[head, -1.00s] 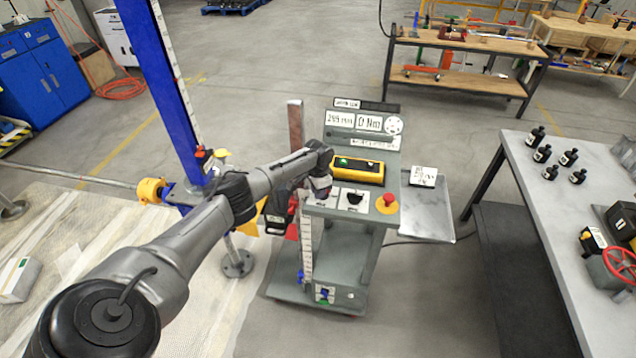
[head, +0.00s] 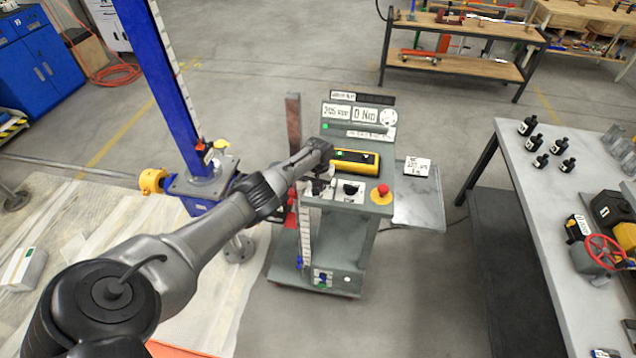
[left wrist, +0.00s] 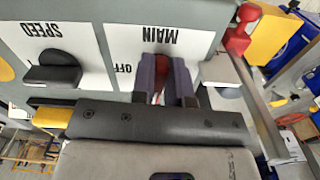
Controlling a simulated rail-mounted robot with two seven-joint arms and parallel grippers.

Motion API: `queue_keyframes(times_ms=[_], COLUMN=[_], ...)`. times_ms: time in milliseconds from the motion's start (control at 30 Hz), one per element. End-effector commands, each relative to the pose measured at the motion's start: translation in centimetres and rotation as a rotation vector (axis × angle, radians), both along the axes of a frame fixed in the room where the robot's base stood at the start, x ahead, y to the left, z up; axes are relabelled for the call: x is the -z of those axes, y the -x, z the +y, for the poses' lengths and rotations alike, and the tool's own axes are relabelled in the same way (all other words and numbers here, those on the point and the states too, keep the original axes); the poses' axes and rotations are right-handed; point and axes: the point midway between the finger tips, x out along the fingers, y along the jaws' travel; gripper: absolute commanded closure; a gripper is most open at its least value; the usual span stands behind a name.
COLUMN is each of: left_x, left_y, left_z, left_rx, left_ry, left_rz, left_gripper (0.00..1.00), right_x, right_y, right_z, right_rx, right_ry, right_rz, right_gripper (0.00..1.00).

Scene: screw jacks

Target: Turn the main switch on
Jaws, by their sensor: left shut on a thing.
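The main switch (left wrist: 162,64) is a knob with red showing, under the upside-down word MAIN on a white plate in the left wrist view. The word OFF (left wrist: 122,68) is printed beside it. My left gripper (left wrist: 165,92) has its two fingers on either side of the knob and is shut on it. In the head view my left gripper (head: 318,188) is at the left end of the cart's sloped control panel (head: 360,205). The arm and gripper hide the switch there. My right gripper is not in view.
A black SPEED knob (left wrist: 52,72) is beside the main switch. A red stop button (head: 382,190) stands at the panel's right end, below a yellow box (head: 356,160). A blue jack column (head: 165,80) rises left of the cart. A table (head: 540,215) with bottles is at right.

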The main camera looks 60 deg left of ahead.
Motion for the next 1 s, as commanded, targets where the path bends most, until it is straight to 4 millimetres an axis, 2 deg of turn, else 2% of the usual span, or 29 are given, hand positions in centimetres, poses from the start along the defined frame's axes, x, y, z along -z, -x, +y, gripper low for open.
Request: queue_keyframes(times_ms=[300,833,867,1000], left_x=[-0.07,-0.05,-0.05,-0.05], left_y=[-0.19,-0.19,-0.19,-0.19], left_z=[-0.15,-0.11,-0.11,-0.11], left_rx=[-0.099,-0.117,-0.117,-0.116], left_ry=[0.000,-0.001,-0.001,-0.001], left_rz=[-0.001,-0.002,-0.002,-0.002], left_gripper=[1.00,1.00,0.83,0.70], right_x=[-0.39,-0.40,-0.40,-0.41], right_y=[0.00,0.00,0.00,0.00], right_z=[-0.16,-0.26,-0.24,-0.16], right_rx=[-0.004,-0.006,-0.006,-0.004], right_ry=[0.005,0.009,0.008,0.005], right_rz=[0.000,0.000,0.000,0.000], right_gripper=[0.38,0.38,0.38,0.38])
